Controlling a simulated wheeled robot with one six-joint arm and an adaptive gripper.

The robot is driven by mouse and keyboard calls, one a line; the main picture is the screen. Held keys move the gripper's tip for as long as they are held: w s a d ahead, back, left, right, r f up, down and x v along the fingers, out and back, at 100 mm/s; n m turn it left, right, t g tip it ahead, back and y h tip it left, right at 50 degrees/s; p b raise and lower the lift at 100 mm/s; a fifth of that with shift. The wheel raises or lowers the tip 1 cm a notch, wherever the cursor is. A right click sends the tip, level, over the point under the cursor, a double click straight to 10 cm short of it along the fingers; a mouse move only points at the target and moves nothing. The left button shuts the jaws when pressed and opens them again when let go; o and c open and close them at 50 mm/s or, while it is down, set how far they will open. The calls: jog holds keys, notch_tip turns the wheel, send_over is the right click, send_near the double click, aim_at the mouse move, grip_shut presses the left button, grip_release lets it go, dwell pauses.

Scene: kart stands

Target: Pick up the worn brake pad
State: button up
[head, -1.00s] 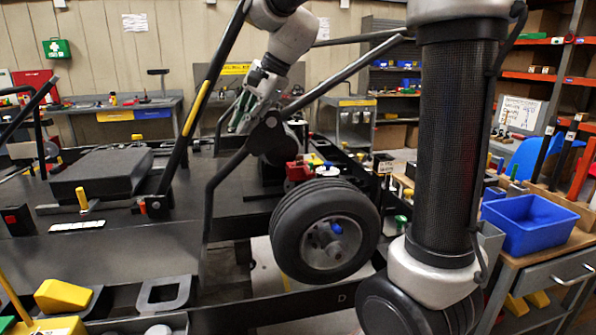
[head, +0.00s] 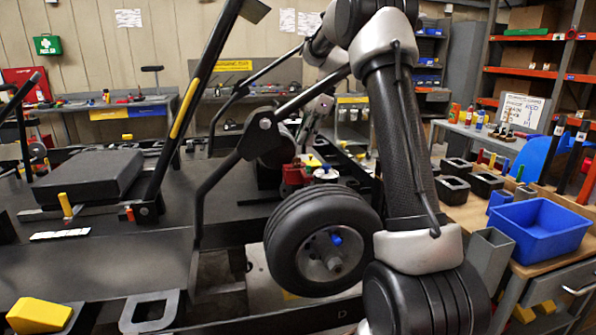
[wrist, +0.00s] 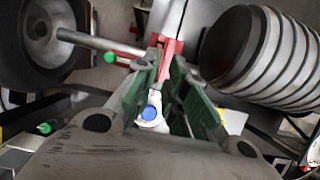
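I cannot make out the worn brake pad for certain in either view. A red caliper-like part (head: 292,174) sits on the kart just behind the front wheel; red metal (wrist: 168,58) also shows in the wrist view at my fingertips. My gripper (wrist: 168,66) has green-lined fingers with a gap between them. The fingertips are close to the red metal; whether they touch it is unclear. A white part with a blue cap (wrist: 149,112) shows below, through the gap. In the head view the kart frame and my arm hide my fingers.
A black front wheel (head: 322,243) stands beside the red part. A black frame bar (head: 215,190) rises on the left. A blue bin (head: 540,228) sits on the right-hand bench.

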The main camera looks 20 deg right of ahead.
jog(key=x, duration=0.6)
jog(key=shift+a+f, duration=0.1)
jog(key=shift+f, duration=0.3)
jog(key=shift+c, duration=0.4)
grip_shut()
